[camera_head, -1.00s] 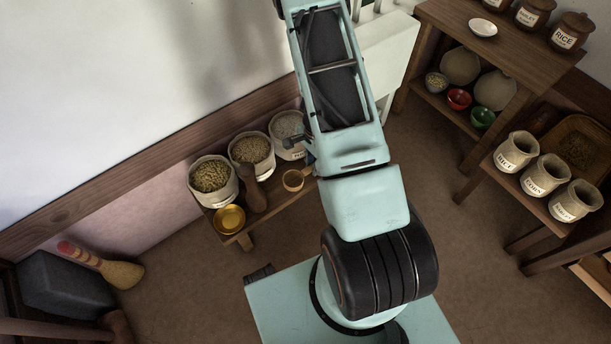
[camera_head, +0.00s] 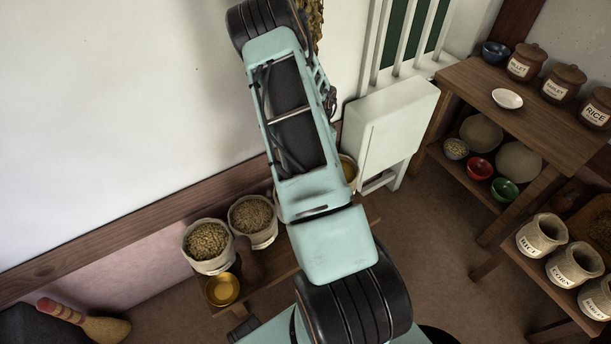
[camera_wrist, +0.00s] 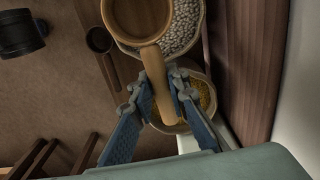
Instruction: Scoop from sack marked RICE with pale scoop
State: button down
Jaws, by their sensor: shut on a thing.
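In the wrist view my gripper (camera_wrist: 163,98) is shut on the handle of a tan wooden scoop (camera_wrist: 158,72). The scoop's round bowl is toward the top, over a sack of whitish grain (camera_wrist: 185,28). I cannot tell whether the bowl touches the grain, and no label on this sack is readable. A second scoop (camera_wrist: 99,40), dark in this light, lies on the bench to the left. In the head view my arm hides my gripper and the held scoop.
A sack of yellow grain (camera_wrist: 205,98) is below my fingers. Two more grain sacks (camera_head: 208,246) (camera_head: 253,222) and a yellow bowl (camera_head: 222,289) are left of my arm. A white cabinet (camera_head: 390,125) and the wall (camera_wrist: 300,100) are close. Labelled jars (camera_head: 525,62) stand on a shelf at right.

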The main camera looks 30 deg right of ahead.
jog(key=shift+w+d+r, duration=0.3)
jog(key=shift+w+d, duration=0.1)
jog(key=shift+w, duration=0.2)
